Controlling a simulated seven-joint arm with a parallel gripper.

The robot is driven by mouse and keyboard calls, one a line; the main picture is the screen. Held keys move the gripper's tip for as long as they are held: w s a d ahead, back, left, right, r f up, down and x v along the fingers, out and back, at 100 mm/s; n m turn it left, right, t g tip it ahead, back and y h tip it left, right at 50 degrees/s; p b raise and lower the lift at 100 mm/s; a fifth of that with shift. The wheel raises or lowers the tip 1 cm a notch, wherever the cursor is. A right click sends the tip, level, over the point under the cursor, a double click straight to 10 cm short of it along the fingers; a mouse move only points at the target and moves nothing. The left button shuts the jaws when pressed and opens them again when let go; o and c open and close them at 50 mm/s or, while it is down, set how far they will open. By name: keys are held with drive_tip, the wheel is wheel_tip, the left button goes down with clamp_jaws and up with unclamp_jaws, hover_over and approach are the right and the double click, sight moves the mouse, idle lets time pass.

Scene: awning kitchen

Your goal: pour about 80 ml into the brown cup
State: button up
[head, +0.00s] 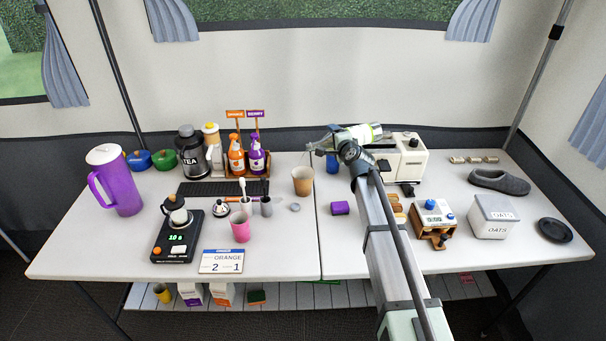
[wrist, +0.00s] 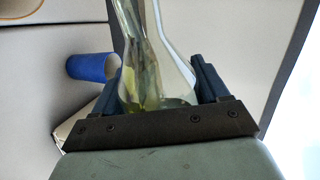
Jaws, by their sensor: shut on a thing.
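The brown cup (head: 303,183) stands upright near the middle of the table. My gripper (head: 337,139) is shut on a clear glass bottle (head: 322,145), which lies nearly sideways in the air, its narrow end pointing left above the cup. In the wrist view the bottle (wrist: 150,50) sits between the dark fingers of my gripper (wrist: 157,85), with some yellow-green liquid low in the picture. A curved brown rim shows at that view's top left corner. I cannot tell whether liquid is running into the cup.
A blue cylinder (wrist: 92,67) stands just behind the bottle, near a white machine (head: 401,158). A purple cylinder (head: 340,208) and small grey disc (head: 295,207) lie close to the cup. A pink cup (head: 240,228), scale (head: 178,237) and purple pitcher (head: 117,183) stand left.

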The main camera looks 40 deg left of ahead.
drive_tip(key=shift+w+d, duration=0.1)
drive_tip(key=shift+w, duration=0.65)
drive_tip(key=shift+w+d, duration=0.7)
idle(0.3)
drive_tip(key=shift+w+d+f+n, duration=0.1)
drive_tip(key=shift+w+d+n, duration=0.1)
drive_tip(key=shift+n, duration=0.1)
idle(0.8)
drive_tip(key=shift+w+r+m, duration=0.15)
drive_tip(key=shift+r+m, duration=0.05)
drive_tip(key=shift+m, duration=0.4)
wheel_tip(320, 180, up, 3)
drive_tip(key=shift+r+m+g+y, duration=0.1)
drive_tip(key=shift+m+g+y, duration=0.25)
drive_tip(key=shift+m, duration=0.45)
drive_tip(key=shift+w+d+r+m+g, duration=0.15)
drive_tip(key=shift+r+m+g, duration=0.1)
drive_tip(key=shift+r+m, duration=0.45)
drive_tip(key=shift+r+y, duration=0.1)
drive_tip(key=shift+y, duration=0.15)
